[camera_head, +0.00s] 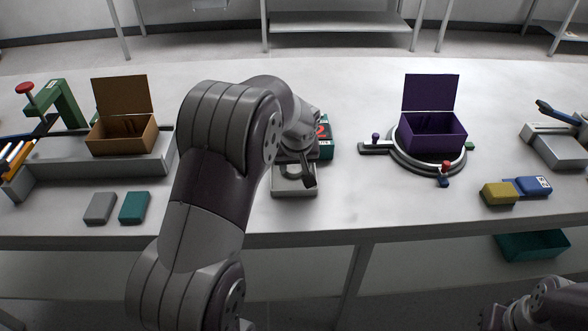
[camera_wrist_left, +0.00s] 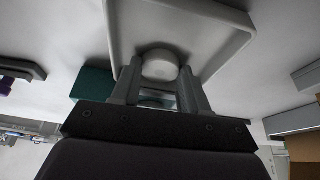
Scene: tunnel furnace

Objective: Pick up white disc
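The white disc (camera_wrist_left: 160,65) shows in the left wrist view as a short pale cylinder. It sits in a light grey shallow tray (camera_wrist_left: 228,52). My left gripper (camera_wrist_left: 158,72) is open, with one finger on either side of the disc and small gaps visible beside it. In the head view my left gripper (camera_head: 298,168) is low over the grey tray (camera_head: 293,188), and the disc is hidden there. My right gripper (camera_head: 494,316) is partly in view at the bottom right edge, too unclear to judge its fingers.
A green-and-black device (camera_head: 326,150) stands right behind my left gripper. A brown open box (camera_head: 124,138) is at left, a purple open box (camera_head: 432,136) on a round fixture at right. Grey (camera_head: 100,208) and teal (camera_head: 134,208) blocks lie near the front edge.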

